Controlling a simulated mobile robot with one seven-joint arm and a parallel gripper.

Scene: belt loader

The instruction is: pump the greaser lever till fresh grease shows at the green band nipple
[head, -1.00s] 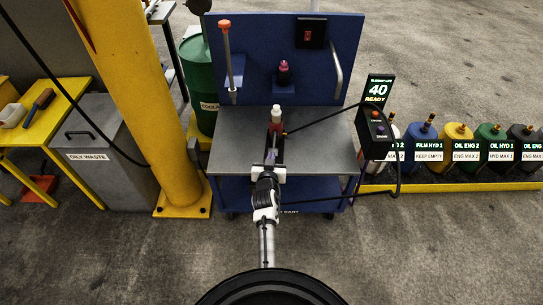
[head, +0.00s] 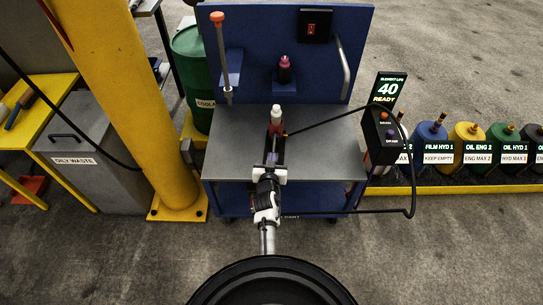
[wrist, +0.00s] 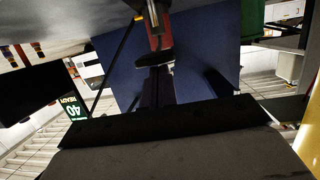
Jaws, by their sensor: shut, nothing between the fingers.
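A pale upright rod with an orange knob (head: 218,18) stands at the left of the cart's blue back panel; I cannot tell whether it is the greaser lever. No green band nipple can be made out. My gripper (head: 272,156) is shut and empty over the cart's grey top (head: 325,150), right of and nearer than the rod, apart from it. A small red bottle-like thing with a white top (head: 276,115) is just beyond my gripper. A red thing also shows at the top of the wrist view (wrist: 154,35).
A yellow post (head: 130,110) and a grey oily-waste bin (head: 85,175) stand left of the cart. A green drum (head: 190,70) is behind. Several labelled oil containers (head: 468,148) line the right.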

